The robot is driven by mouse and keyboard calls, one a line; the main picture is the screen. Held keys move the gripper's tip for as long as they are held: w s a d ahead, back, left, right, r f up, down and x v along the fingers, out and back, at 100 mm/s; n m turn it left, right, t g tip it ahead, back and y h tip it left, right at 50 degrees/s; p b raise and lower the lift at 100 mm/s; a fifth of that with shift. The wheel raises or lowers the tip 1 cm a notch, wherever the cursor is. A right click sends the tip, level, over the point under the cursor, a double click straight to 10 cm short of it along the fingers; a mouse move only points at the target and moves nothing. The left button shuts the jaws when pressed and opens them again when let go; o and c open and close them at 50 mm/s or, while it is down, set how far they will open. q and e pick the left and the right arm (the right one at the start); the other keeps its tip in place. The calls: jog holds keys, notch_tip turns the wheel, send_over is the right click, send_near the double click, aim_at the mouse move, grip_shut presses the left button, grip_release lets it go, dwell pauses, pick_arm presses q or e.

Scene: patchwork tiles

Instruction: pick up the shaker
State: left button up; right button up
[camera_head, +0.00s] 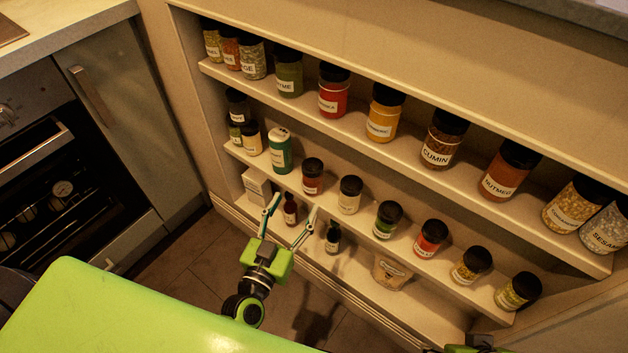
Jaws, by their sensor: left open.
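Several shakers stand in rows on the wall rack; which one is meant I cannot tell. A green container with a white cap (280,152) stands at the left of the middle shelf, with a red-labelled jar (312,178) and a pale jar (349,195) to its right. My left gripper (296,203) is open and empty, its fingers spread toward the lower shelves. In the picture a small dark red bottle (290,211) shows between the fingers; I cannot tell the depth between them. A green and black part of my right arm (472,346) shows at the bottom edge, its jaws unclear.
The upper shelf (400,148) holds larger labelled jars. An oven (50,185) and a cabinet are at the left. Tiled floor (180,285) lies in front of the rack.

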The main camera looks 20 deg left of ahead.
aim_at(309, 186)
pick_arm(q)
jog(key=w, duration=0.6)
jog(key=shift+w+d+f+b, duration=0.1)
jog(key=shift+d+b, duration=0.1)
jog(key=shift+b, duration=0.15)
jog(key=shift+w+d, duration=0.1)
jog(key=shift+w, duration=0.25)
jog(key=shift+w+d+f+b, duration=0.2)
jog(key=shift+w+b, duration=0.2)
jog(key=shift+w, duration=0.25)
jog(key=shift+w+d+f+b, duration=0.15)
jog(key=shift+w+b, duration=0.2)
jog(key=shift+w, duration=0.25)
jog(key=shift+w+r, duration=0.1)
jog(key=shift+w, duration=0.9)
jog(key=c, duration=1.4)
pick_arm(e)
jog(key=w, duration=0.1)
jog(key=f, duration=0.1)
jog(key=w+t, duration=0.1)
jog(key=shift+w+a+f, duration=0.2)
jog(key=shift+w+a, duration=0.15)
